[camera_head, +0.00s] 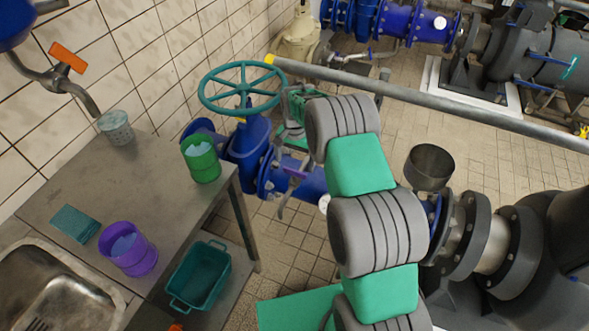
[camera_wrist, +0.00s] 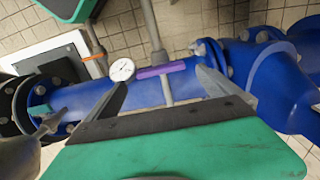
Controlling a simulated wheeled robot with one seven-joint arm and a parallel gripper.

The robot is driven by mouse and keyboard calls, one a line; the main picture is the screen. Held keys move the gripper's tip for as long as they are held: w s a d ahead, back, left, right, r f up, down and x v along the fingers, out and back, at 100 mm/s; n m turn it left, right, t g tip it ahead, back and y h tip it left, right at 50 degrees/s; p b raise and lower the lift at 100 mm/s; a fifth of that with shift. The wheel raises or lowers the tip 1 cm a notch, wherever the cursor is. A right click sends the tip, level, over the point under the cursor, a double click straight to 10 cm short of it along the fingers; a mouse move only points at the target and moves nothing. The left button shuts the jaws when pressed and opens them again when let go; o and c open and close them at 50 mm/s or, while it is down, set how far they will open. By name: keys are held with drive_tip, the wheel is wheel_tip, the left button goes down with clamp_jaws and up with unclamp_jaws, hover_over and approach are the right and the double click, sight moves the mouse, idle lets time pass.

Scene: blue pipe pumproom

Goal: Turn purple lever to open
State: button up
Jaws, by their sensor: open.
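The purple lever (camera_wrist: 160,70) is a short bar on a grey stem at the blue pipe, seen in the wrist view. It lies across the picture, nearly along the pipe, with its right end slightly raised. My gripper (camera_wrist: 162,82) is open, with one grey finger to the left of the lever and one to the right. The lever shows in the gap between the fingers; I cannot tell whether either finger touches it. In the head view a small bit of the purple lever (camera_head: 296,173) shows beside my gripper, and my arm hides much around it.
A white round gauge (camera_wrist: 122,69) sits just left of the lever. An orange lever (camera_wrist: 93,58) is further left. A teal handwheel (camera_head: 242,88) stands left of my arm. A metal table (camera_head: 150,180) with cups is at left. A grey rail (camera_head: 430,105) crosses behind.

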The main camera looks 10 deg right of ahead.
sight(295, 174)
wheel_tip(295, 174, down, 5)
drive_tip(key=shift+r, duration=0.1)
drive_tip(key=shift+c, duration=0.3)
drive_tip(key=c, duration=1.2)
